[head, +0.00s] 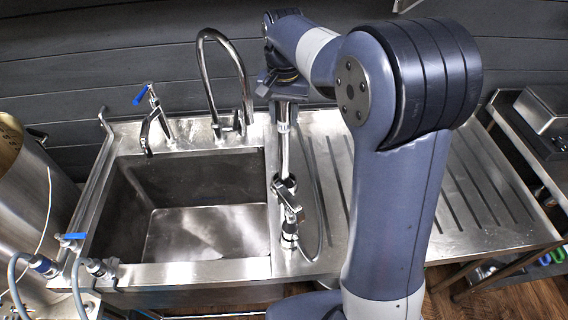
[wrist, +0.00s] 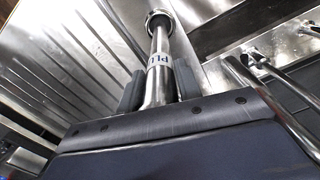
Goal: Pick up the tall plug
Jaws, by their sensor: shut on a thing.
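The tall plug (wrist: 160,45) is a shiny steel tube with a white label reading "PLU" and a dark-ringed round end. In the wrist view it stands between the two grey fingers of my gripper (wrist: 158,86), which is shut on it. In the head view my gripper (head: 284,97) is over the strip between basin and drainboard, with the plug (head: 284,145) hanging upright below it. The plug's lower end overlaps a chrome fitting; I cannot tell whether they touch. The upper part of the plug is hidden by my gripper.
The steel sink basin (head: 205,235) is empty, left of the plug. A curved tap (head: 243,80) and a blue-handled tap (head: 155,105) stand behind it. The chrome fitting (head: 290,215) stands at the front. The ribbed drainboard (head: 465,185) at right is clear where visible.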

